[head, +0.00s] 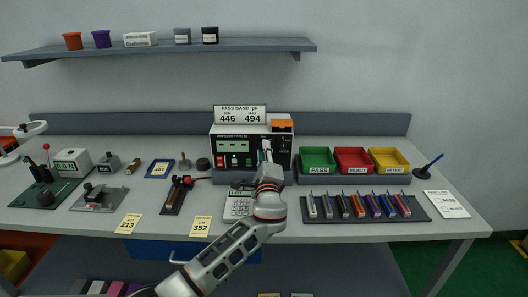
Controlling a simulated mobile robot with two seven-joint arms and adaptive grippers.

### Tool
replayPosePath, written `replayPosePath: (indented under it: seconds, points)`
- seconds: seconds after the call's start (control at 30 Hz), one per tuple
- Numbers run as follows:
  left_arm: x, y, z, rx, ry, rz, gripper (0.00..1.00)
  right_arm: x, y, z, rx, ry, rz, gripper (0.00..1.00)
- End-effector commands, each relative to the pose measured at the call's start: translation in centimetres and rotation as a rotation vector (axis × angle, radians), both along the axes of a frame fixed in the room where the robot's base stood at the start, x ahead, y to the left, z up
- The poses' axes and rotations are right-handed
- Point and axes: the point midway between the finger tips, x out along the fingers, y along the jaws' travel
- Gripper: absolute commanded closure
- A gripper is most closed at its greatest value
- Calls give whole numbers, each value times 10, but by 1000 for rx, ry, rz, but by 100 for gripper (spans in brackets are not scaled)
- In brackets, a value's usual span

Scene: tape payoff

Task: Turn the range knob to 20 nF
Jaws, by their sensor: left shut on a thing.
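The meter (235,147) is a white box with a black front panel at the back middle of the bench. It has a small green display and a red switch at its lower left. My left gripper (266,153) is at the right half of the panel, shut on what appears to be the range knob. The gripper and wrist hide the knob, so its pointer and setting cannot be read. My left arm reaches up from the bottom middle. My right gripper is not in view.
A "PASS BAND pF 446 494" sign (239,115) and an orange block (281,125) sit on the meter. Green (318,170), red (351,171) and yellow (390,170) bins stand right. A dark tray (420,213) of several coloured parts lies right of my arm.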

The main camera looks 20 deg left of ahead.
Motion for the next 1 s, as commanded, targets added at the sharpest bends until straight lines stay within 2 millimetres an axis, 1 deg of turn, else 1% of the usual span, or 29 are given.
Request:
replayPosePath:
  seconds: [0.17,0.2,0.23,0.27,0.57,0.67,0.77,0.87,1.0]
  points:
    - [0,0,-1,2,2,1,100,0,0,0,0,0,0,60]
    - [0,0,-1,2,2,1,72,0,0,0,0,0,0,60]
    - [0,0,-1,2,2,1,64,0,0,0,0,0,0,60]
    - [0,0,-1,2,2,1,63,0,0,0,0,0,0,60]
    - [0,0,0,0,1,0,63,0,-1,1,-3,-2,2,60]
    - [-4,-2,-2,0,1,-1,63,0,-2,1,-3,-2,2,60]
    - [-15,-6,-4,-1,2,0,63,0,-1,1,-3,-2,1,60]
    - [-32,-12,-6,-3,2,-1,63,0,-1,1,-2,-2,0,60]
    - [-60,-22,-10,-3,4,-1,63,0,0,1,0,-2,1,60]
